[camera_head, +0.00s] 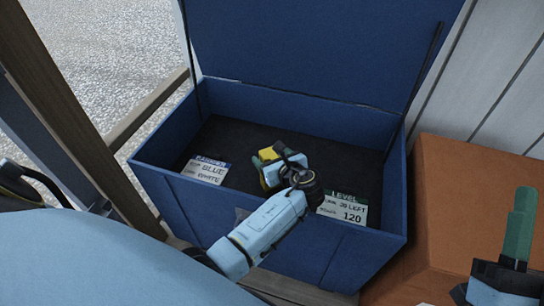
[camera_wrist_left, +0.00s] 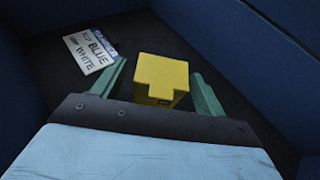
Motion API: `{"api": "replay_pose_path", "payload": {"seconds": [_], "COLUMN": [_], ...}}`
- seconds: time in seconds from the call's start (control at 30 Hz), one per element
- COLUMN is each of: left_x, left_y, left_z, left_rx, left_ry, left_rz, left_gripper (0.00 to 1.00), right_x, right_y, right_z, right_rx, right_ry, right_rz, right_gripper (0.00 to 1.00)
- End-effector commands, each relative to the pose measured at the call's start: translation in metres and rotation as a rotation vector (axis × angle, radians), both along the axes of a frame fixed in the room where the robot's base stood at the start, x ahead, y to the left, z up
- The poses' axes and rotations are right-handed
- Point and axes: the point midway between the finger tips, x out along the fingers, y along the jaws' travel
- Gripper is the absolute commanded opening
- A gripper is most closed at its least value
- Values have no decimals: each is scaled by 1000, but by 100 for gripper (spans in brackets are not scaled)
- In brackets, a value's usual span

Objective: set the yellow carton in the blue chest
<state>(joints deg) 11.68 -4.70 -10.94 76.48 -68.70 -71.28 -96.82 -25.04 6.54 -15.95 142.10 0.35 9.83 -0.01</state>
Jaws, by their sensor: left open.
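The blue chest (camera_head: 345,250) stands with its lid raised. The yellow carton (camera_head: 267,153) is inside it, near the middle, partly hidden by my left gripper (camera_head: 274,168). In the left wrist view the carton (camera_wrist_left: 160,80) sits between the two green fingers, with a visible gap on each side. My left gripper is open and reaches down into the chest. I cannot tell whether the carton's base rests fully on the dark chest floor. My right gripper (camera_head: 495,262) is at the lower right, cut by the picture edge, away from the chest; its opening is unclear.
A white label card (camera_head: 208,170) lies at the left inside the chest, and another card (camera_head: 343,207) is at its right front. An orange-brown box (camera_head: 450,200) stands right of the chest. A wooden post (camera_head: 75,115) rises at the left. The chest's back floor is clear.

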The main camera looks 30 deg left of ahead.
Motion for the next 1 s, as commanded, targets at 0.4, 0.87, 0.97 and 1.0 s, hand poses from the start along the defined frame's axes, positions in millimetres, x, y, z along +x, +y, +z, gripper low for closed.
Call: {"api": "replay_pose_path", "payload": {"seconds": [0.4,0.87,0.97,1.0], "left_x": [-15,-37,-42,-44], "left_y": [-24,-60,-69,-72], "left_z": [18,35,39,41], "left_rx": [-2,0,-2,-1], "left_ry": [1,1,1,1], "left_rz": [-1,0,0,0], "left_gripper": [73,73,73,73], "right_x": [12,26,23,21], "right_y": [3,-8,-12,-14], "right_z": [-13,-92,-110,-117], "right_rx": [-57,-203,-233,-244], "right_ry": [189,664,768,809], "right_rz": [0,-32,-40,-42], "right_gripper": [36,36,36,36]}}
